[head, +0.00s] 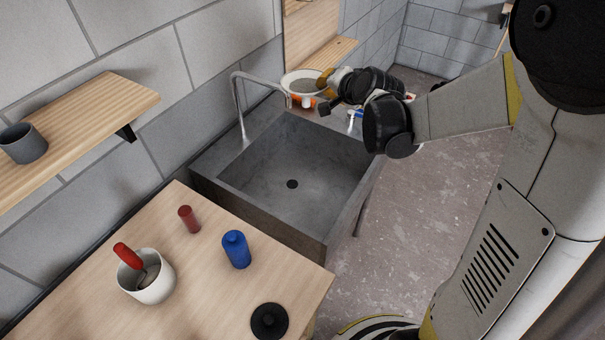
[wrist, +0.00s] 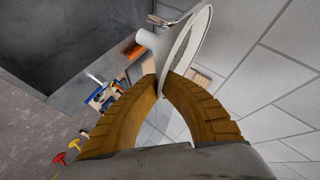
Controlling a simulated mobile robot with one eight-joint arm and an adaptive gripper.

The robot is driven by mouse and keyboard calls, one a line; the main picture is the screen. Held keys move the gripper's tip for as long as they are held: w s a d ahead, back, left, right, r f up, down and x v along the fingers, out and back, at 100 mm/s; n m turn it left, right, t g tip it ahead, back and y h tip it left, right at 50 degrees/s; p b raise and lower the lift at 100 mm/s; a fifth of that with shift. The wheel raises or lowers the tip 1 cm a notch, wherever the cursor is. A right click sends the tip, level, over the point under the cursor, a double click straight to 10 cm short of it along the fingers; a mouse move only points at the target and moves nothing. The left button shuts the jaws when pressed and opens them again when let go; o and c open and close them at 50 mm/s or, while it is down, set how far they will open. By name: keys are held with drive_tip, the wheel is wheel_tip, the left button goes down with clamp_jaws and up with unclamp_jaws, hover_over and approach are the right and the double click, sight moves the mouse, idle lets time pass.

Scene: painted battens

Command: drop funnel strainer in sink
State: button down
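The funnel strainer (head: 299,78) is a white, wide-rimmed funnel with a grey inside. My gripper (head: 323,82) is at its right rim in the head view, beyond the far side of the sink near the tap. In the wrist view my gripper's ochre fingers (wrist: 161,88) close on the rim of the funnel strainer (wrist: 188,38), with the spout pointing left. The grey stone sink (head: 270,165) has an empty basin with a dark drain; it also shows at upper left in the wrist view (wrist: 60,45).
A tap (head: 238,105) rises at the sink's left rim. A wooden counter (head: 205,270) in front holds a blue bottle (head: 236,249), a red cylinder (head: 189,219), a white pot (head: 147,286) and a black round item (head: 269,321). A shelf (head: 85,115) juts from the wall.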

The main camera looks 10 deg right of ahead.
drive_tip(key=w+r, duration=0.1)
drive_tip(key=r+p, duration=0.1)
drive_tip(key=w+r, duration=0.1)
drive_tip(key=r, duration=0.1)
drive_tip(key=shift+w+d, duration=0.35)
wheel_tip(320, 180, down, 6)
drive_tip(key=b, duration=0.4)
drive_tip(key=c, duration=1.5)
unclamp_jaws()
drive_tip(key=shift+c, duration=0.2)
drive_tip(key=v, duration=1.2)
